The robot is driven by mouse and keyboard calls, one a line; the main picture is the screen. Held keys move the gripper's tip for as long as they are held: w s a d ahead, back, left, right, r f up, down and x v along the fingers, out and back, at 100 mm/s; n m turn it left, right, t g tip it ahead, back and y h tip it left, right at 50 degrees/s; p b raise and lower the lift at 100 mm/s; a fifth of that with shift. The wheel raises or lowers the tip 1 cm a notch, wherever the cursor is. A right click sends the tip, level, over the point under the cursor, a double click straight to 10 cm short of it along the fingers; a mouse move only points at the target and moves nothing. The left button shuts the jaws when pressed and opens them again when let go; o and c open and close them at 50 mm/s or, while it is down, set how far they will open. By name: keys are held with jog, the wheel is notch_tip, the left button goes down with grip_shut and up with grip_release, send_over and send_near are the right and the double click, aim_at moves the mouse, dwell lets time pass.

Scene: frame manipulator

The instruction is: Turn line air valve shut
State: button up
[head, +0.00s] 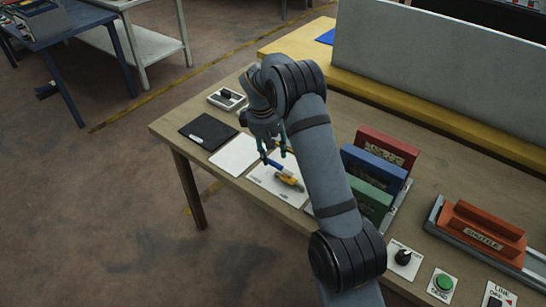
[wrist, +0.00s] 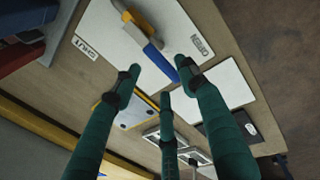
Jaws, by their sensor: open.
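The line air valve is a white plate (head: 262,186) on the bench with a yellow-orange body (head: 290,181) and a blue lever (head: 276,166). In the wrist view the plate (wrist: 100,35) carries the words SHUT, at left, and OPEN, at right. The blue lever (wrist: 159,62) points down and right from the orange body (wrist: 131,22), between the two words. My gripper (head: 274,156) is open above the lever's end. In the wrist view my gripper's green fingers (wrist: 160,75) spread around that end; I cannot tell if any touches it.
A blank white plate (head: 234,155), a black pad (head: 207,132) and a small switch plate (head: 226,98) lie farther left. Red (head: 386,149), blue (head: 374,168) and green (head: 366,198) blocks stand right of my arm. A black knob (head: 403,257) and green button (head: 443,282) are nearer.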

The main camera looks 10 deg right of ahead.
aim_at(272, 161)
jog(key=shift+w+d+f, duration=0.15)
jog(key=shift+f, duration=0.75)
jog(key=shift+w+d+f, duration=0.1)
jog(key=shift+w+f, duration=0.05)
jog(key=shift+f, duration=0.75)
jog(key=shift+c, duration=0.5)
grip_shut()
